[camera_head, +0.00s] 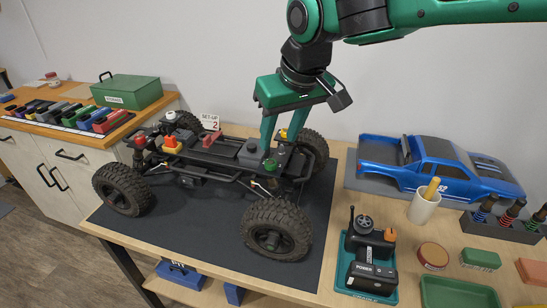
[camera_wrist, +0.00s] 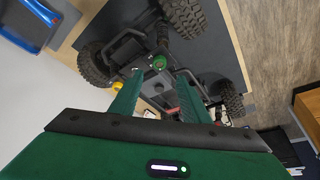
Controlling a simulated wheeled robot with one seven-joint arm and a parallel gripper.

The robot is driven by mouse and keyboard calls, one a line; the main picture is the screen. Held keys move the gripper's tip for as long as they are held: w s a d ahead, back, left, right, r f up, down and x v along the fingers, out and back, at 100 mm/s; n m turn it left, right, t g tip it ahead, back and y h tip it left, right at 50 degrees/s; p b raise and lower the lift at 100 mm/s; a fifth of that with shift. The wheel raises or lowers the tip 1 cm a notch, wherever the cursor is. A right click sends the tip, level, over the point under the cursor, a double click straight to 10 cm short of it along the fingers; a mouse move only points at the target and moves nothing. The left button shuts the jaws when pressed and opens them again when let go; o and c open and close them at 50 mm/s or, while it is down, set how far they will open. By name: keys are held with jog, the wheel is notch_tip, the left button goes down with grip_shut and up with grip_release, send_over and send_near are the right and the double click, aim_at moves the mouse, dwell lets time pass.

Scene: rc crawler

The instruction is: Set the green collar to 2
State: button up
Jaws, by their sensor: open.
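The green collar (camera_head: 271,165) is a small round piece on top of the crawler chassis (camera_head: 228,152), near its right end. It also shows in the wrist view (camera_wrist: 159,62), just beyond the fingertips and between their lines. Its setting marks are too small to read. My gripper (camera_head: 280,145) points down over that end of the chassis, its fingers spread apart with nothing between them; both fingers show in the wrist view (camera_wrist: 160,76). The fingertips are close to the collar, but I cannot tell whether they touch it. A small card (camera_head: 210,122) behind the chassis reads "SETUP 2".
A yellow collar (camera_head: 283,134) is close behind my fingers. Red and orange parts (camera_head: 172,142) stand on the left of the chassis. A blue truck body (camera_head: 435,165), a cup (camera_head: 424,207) and a controller (camera_head: 371,255) stand to the right. The dark mat (camera_head: 190,235) is clear in front.

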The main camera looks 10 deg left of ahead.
aim_at(272, 162)
jog(key=x, duration=0.9)
jog(key=shift+f, duration=0.1)
jog(key=shift+d, duration=0.1)
